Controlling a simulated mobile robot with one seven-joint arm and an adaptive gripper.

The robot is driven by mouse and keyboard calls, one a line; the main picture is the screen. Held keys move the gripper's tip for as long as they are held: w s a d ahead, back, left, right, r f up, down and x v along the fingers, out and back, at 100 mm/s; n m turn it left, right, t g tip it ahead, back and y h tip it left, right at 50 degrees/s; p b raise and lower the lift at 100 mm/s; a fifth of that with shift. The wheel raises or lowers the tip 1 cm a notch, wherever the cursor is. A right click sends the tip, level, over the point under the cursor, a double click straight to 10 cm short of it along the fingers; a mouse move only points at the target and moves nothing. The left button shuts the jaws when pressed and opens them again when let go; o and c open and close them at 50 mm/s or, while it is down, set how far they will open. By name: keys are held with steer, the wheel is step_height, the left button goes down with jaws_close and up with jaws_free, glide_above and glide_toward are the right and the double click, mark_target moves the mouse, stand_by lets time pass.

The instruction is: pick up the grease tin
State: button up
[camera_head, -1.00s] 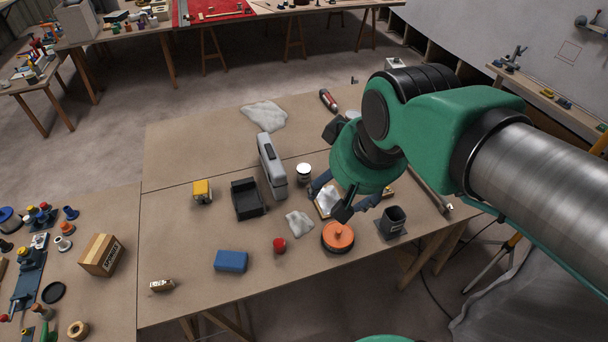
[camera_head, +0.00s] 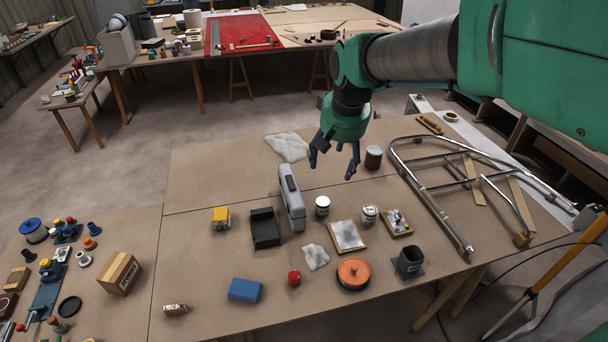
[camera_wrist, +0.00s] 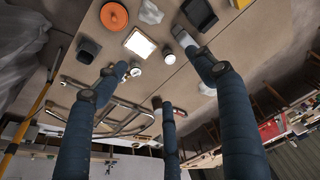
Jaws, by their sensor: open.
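No label reading grease is legible, so I cannot tell which can is the grease tin. The candidates on the table are a dark can with a white lid (camera_head: 322,205), a pale labelled tin (camera_head: 370,214) and a brown cylinder (camera_head: 373,157). The white-lidded can (camera_wrist: 169,57) and the labelled tin (camera_wrist: 135,71) also seem to show in the wrist view. My gripper (camera_head: 334,166) is open and empty above the back of the table, left of the brown cylinder. Its three spread blue fingers (camera_wrist: 155,68) fill much of the wrist view, the labelled tin close to one.
A grey upright case (camera_head: 291,198) and black tray (camera_head: 265,228) stand left of the cans. A framed pad (camera_head: 347,236), orange round lid (camera_head: 353,273) and dark square cup (camera_head: 411,260) lie nearer. A tubular metal frame (camera_head: 440,205) covers the right side.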

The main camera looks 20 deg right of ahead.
steer(key=w+d+f+g, duration=0.1)
steer(key=w+f, duration=0.2)
steer(key=w, duration=0.3)
steer(key=w+d+f, duration=0.1)
steer(key=w+f, duration=0.2)
steer(key=w, duration=0.2)
steer(key=m+g+p, duration=0.1)
steer(key=g+p, duration=0.1)
steer(key=p, duration=0.1)
glide_above(323, 201)
step_height(323, 201, down, 30)
steer(key=shift+w+r, duration=0.2)
steer(key=shift+f, duration=0.1)
steer(key=shift+f, duration=4.25)
steer(key=shift+s+f, duration=0.15)
steer(key=shift+f, duration=1.15)
steer(key=shift+s+f, duration=0.1)
steer(key=shift+f, duration=1.2)
